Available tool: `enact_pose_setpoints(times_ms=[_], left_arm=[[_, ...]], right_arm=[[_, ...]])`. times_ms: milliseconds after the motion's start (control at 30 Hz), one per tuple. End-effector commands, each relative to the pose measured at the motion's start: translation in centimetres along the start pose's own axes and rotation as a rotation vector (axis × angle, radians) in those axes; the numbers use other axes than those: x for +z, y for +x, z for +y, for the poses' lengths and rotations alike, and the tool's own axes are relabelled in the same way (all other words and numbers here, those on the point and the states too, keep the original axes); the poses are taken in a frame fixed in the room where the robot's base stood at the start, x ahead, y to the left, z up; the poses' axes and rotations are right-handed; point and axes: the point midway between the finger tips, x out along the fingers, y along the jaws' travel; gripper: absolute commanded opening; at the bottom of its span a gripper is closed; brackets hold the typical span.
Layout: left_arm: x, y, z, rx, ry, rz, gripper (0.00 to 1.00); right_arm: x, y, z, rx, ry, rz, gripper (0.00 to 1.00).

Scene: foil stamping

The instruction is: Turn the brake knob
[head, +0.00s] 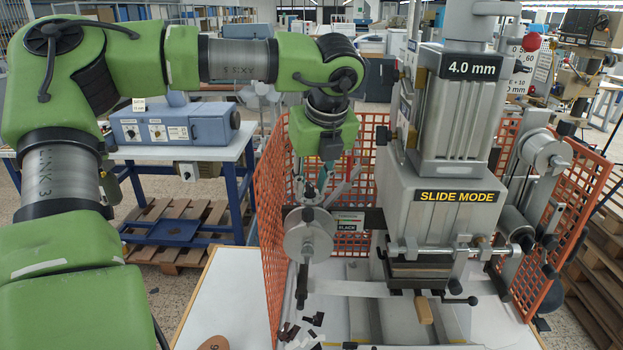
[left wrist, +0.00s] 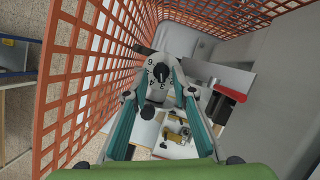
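In the left wrist view, a pale grey dial with black numbers and a dark centre (left wrist: 161,73) lies straight ahead, between and beyond my fingertips; it appears to be the brake knob. My left gripper (left wrist: 160,96) is open, with its teal fingers spread to either side of the dial. I cannot tell whether a fingertip touches it. In the head view, my left gripper (head: 324,190) points down, just above the grey foil reel (head: 302,243) on the machine's left side. The knob's face is not clear there. My right gripper is not in view.
An orange mesh guard (head: 270,200) stands close to the left of my gripper. The grey stamping press (head: 425,210) stands to the right. A "TENSION SLACK" sign (head: 349,222) is beside the reel.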

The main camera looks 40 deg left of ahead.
Motion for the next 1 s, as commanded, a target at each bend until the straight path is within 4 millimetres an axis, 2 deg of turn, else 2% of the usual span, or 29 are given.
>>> enact_pose_setpoints(times_ms=[33,133,167,233,267,633,1000], left_arm=[[0.0,0.1,0.0,0.0,0.0,0.0,0.24],[0.0,0.0,0.0,0.0,0.0,0.0,0.24],[0.0,0.0,0.0,0.001,0.0,0.0,0.19],[0.0,0.0,0.0,0.001,0.0,0.0,0.01],[0.0,0.0,0.0,0.0,0.0,0.0,0.0],[-0.1,0.1,0.0,-0.012,0.023,0.0,0.0],[-0.1,0.4,0.3,-0.102,0.228,-0.003,0.0]], right_arm=[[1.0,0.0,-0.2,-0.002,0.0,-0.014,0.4],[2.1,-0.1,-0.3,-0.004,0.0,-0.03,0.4],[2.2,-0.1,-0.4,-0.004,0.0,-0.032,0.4],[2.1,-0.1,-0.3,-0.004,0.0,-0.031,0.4],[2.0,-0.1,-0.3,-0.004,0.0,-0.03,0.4],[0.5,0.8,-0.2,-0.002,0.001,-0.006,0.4],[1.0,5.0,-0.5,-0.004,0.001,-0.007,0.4]])
